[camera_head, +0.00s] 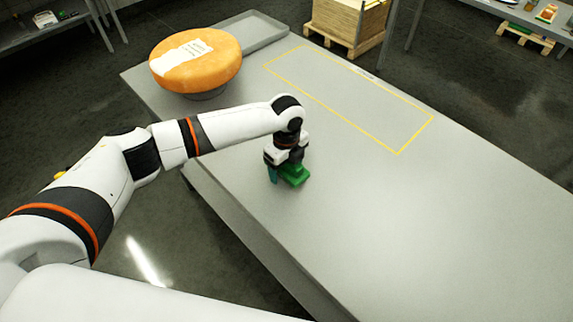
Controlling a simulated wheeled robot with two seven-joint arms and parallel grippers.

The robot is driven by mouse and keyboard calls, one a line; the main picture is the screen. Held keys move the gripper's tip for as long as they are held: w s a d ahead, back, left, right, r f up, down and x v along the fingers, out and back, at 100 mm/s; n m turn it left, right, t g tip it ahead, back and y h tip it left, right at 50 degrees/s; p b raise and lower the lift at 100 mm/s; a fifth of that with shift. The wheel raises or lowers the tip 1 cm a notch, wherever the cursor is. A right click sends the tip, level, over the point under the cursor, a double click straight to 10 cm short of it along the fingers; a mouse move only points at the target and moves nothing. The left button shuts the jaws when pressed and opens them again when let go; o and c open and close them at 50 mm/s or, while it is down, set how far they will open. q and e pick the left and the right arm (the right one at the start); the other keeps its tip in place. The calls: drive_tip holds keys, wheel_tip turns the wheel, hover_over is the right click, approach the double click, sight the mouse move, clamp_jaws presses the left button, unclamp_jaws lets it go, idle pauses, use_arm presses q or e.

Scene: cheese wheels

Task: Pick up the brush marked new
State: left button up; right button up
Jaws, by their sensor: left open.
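A small green block-like object (296,174), possibly the brush, sits on the grey table (450,220) near its left edge. No "new" marking can be read on it. My left gripper (284,175) points down right over this object and hides part of it. The gripper is open, with a teal fingertip showing at its left side. I cannot tell whether the fingers touch the object. My right gripper is out of view.
An orange cheese wheel (215,68) with a white paper label (182,54) stands on a dark support at the table's far left. A grey tray (262,41) lies behind it. A yellow outlined rectangle (398,153) marks bare tabletop. The right of the table is clear.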

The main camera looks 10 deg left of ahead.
use_arm(q)
drive_tip(key=c, duration=1.2)
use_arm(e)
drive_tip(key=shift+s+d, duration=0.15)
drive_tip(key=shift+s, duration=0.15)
use_arm(q)
drive_tip(key=shift+o, duration=0.2)
drive_tip(key=shift+r, duration=0.1)
